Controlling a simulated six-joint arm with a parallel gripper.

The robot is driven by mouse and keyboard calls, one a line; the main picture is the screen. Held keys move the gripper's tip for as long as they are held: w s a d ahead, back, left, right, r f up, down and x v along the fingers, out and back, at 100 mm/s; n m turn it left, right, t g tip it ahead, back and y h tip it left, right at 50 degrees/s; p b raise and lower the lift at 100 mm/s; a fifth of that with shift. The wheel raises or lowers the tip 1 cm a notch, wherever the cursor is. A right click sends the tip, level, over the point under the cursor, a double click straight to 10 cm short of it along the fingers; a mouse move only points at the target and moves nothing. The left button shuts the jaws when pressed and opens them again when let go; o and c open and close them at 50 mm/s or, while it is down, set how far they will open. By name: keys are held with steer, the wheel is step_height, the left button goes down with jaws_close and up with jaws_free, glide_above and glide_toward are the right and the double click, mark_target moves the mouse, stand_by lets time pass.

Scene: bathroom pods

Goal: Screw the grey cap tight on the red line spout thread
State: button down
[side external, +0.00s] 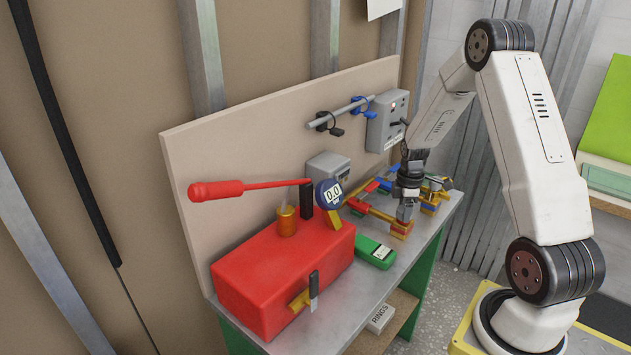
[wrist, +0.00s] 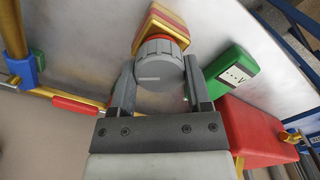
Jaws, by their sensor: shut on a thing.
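A round grey cap (wrist: 160,68) with a ribbed edge and a pale line on its face sits between the two fingers of my gripper (wrist: 160,82) in the wrist view. My gripper is shut on it. The cap lies against an orange-red ring at the end of the red-and-yellow spout (wrist: 165,19); how much thread it covers is hidden. In the side view my gripper (side external: 405,213) points down at the spout (side external: 402,231) near the bench's front edge, and the cap is hard to make out there.
A green box with a white label (side external: 374,252) lies on the bench to the left, close to my gripper in the wrist view. Further left stand a red tank (side external: 285,275) and a round gauge (side external: 329,194). Coloured pipes (side external: 432,190) lie behind and beside my gripper.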

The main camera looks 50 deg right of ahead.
steer(key=shift+m, duration=0.5)
steer(key=shift+m, duration=1.6)
steer(key=shift+m, duration=1.7)
steer(key=shift+f+m, duration=0.1)
steer(key=shift+m, duration=1.6)
